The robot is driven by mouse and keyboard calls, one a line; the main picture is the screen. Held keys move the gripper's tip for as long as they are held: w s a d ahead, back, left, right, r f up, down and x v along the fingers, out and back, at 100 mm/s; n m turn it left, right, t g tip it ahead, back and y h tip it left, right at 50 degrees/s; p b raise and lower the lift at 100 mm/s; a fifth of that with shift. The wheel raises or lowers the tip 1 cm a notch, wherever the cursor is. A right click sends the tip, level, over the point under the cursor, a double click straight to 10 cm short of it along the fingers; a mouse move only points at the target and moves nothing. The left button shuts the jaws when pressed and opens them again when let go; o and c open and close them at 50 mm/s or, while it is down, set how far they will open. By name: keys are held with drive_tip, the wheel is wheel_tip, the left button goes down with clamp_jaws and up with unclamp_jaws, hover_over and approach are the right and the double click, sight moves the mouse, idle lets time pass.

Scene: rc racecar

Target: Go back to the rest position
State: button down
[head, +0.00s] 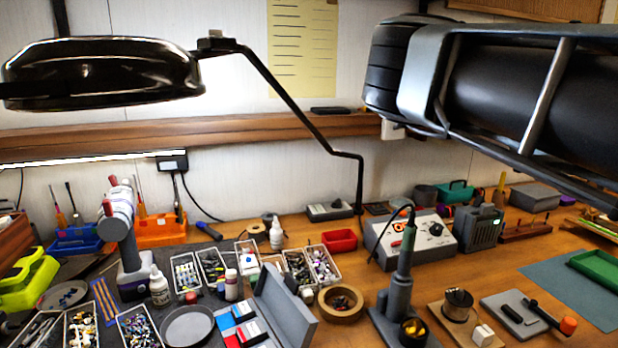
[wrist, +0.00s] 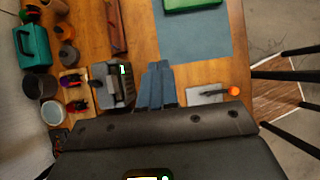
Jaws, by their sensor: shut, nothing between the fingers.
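My gripper (wrist: 159,68) shows in the wrist view as two blue-grey fingers lying together, with nothing between them. It is above the wooden bench, with a dark grey boxy device to its left and a grey plate with an orange-tipped tool to its right. In the head view my dark arm fills the upper right, raised over the bench, and my fingers are not visible there. No separate object marks the rest position.
The bench is crowded: a soldering iron stand (head: 400,295), a grey control unit (head: 411,234), small parts trays and bottles. A black lamp (head: 105,72) hangs at upper left on a bent arm. A blue-grey mat (wrist: 180,42) holds a green tray (wrist: 192,5). Bare wood shows around the mat.

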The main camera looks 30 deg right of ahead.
drive_tip(key=s+d+f+n+g+h, duration=0.1)
drive_tip(key=s+d+n+g+h, duration=0.15)
drive_tip(key=s+g, duration=0.8)
drive_tip(key=s+a+r+n+g+h, duration=0.1)
drive_tip(key=s+a+r+n+h, duration=0.35)
drive_tip(key=s+r+h, duration=0.3)
drive_tip(key=w+a+n+t+h, duration=0.9)
drive_tip(key=n+t+h, duration=0.35)
drive_tip(key=n, duration=0.45)
drive_tip(key=w+a+f+n+t+y, duration=0.2)
drive_tip(key=a+f+n+t+y, duration=0.3)
drive_tip(key=a+n+t+y, duration=0.45)
drive_tip(key=w+a+f+n+t+y, duration=0.1)
drive_tip(key=a+f+n+t+y, duration=0.45)
drive_tip(key=n+t, duration=0.75)
drive_tip(key=s+a+f+n+g+y, duration=0.1)
drive_tip(key=s+a+f+n+y, duration=0.4)
drive_tip(key=a, duration=0.4)
drive_tip(key=s+a+f+n+y, duration=0.25)
drive_tip(key=a+f+y, duration=0.25)
drive_tip(key=a+f, duration=0.3)
drive_tip(key=s+a+f+n+g+y, duration=0.2)
drive_tip(key=s+a+g, duration=0.3)
drive_tip(key=s+a, duration=0.7)
drive_tip(key=shift+a+f+n+y, duration=0.35)
drive_tip(key=shift+f+n+y, duration=0.05)
drive_tip(key=shift+n+y, duration=0.45)
